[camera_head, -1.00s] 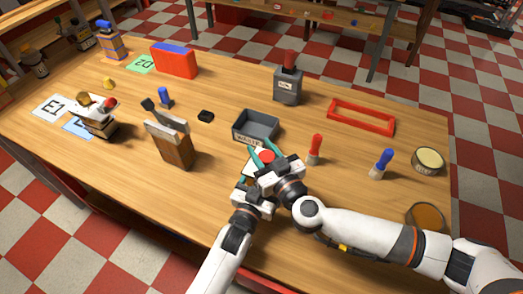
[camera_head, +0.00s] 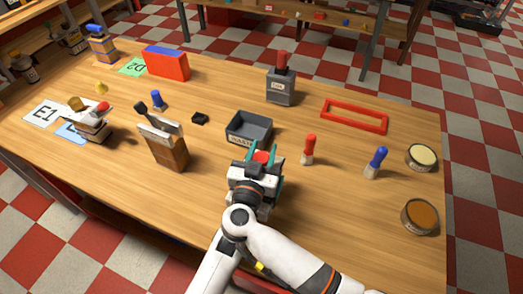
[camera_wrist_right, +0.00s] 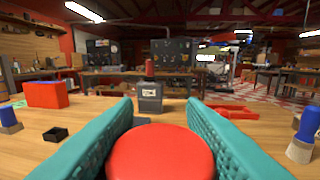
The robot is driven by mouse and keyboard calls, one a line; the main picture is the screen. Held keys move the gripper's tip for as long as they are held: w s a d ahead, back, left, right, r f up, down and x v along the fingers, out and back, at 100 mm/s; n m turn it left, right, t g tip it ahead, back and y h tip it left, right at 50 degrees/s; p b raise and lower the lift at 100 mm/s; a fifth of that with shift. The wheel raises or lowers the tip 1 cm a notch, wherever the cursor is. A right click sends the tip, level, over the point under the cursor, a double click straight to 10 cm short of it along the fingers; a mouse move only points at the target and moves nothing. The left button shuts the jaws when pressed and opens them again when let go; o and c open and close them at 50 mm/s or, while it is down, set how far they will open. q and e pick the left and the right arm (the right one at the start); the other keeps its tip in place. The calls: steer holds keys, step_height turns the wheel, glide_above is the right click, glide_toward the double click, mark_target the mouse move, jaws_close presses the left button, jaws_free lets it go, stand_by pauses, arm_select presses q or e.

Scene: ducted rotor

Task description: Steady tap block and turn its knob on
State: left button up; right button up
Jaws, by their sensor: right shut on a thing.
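The red round knob (camera_head: 262,156) of the tap block is between the teal fingers of my right gripper (camera_head: 263,160), near the middle front of the table. In the right wrist view, the knob (camera_wrist_right: 160,154) fills the space between the two fingers (camera_wrist_right: 160,130). My right gripper is shut on it. The block's body under the knob is hidden by the gripper. My left arm comes in from the bottom, and its gripper is hidden behind my right wrist, so its fingers cannot be made out.
A grey open bin (camera_head: 248,128) stands just behind the knob. A red-handled tool (camera_head: 308,149) and a blue-handled one (camera_head: 376,162) stand to the right. A wooden block with tools (camera_head: 168,151) is on the left. A red frame (camera_head: 354,116) lies at the back right.

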steer(key=shift+d+m+h, duration=0.1)
steer(key=shift+m+h, duration=0.3)
steer(key=shift+h, duration=0.2)
steer(key=o, duration=1)
steer(key=v, duration=1.2)
steer(key=shift+r, duration=0.15)
